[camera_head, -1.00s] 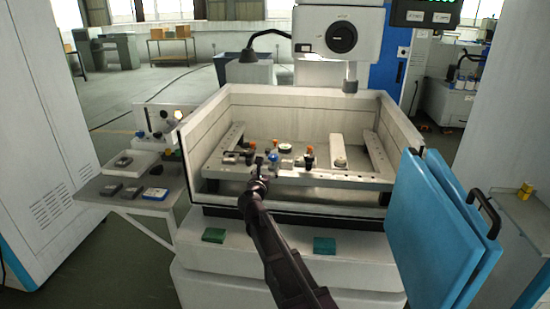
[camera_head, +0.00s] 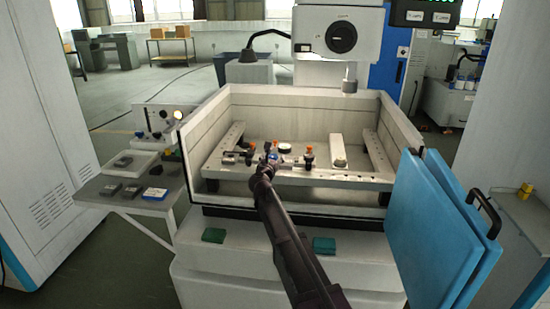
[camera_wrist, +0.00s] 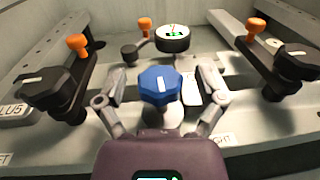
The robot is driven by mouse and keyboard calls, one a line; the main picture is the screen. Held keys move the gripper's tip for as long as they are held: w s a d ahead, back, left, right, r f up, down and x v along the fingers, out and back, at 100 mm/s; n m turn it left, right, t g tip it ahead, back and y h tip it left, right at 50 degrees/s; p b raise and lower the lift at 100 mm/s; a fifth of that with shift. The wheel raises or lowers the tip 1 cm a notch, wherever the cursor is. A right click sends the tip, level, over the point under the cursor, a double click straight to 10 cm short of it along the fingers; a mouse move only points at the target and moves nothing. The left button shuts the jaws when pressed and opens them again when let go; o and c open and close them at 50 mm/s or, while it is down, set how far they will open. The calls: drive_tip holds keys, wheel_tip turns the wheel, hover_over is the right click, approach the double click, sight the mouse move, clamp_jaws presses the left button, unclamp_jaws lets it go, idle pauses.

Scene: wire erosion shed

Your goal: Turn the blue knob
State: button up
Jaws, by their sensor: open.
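The blue knob (camera_wrist: 160,86) has a white pointer line and sits on a grey mount in the middle of the wrist view. In the head view it is mostly hidden by my gripper (camera_head: 267,160), with a bit of blue showing. In the wrist view my gripper (camera_wrist: 162,98) is open, with one finger on the left and one on the right of the blue knob. The fingers flank it; I cannot tell whether they touch it.
Black knobs stand left (camera_wrist: 55,85) and right (camera_wrist: 292,68) of it. Orange-topped clamps (camera_wrist: 77,43) and a round dial (camera_wrist: 172,38) are close by. The white tank wall (camera_head: 300,207) rises in front. Blue panels (camera_head: 440,230) stand at right.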

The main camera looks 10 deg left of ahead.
drive_tip(key=c, duration=1.2)
drive_tip(key=shift+o, duration=0.2)
drive_tip(key=shift+n+y, duration=0.3)
drive_tip(key=shift+y, duration=0.2)
drive_tip(key=shift+n+y, duration=1.7)
drive_tip(key=shift+y, duration=0.9)
drive_tip(key=o, duration=1.2)
drive_tip(key=shift+c, duration=0.2)
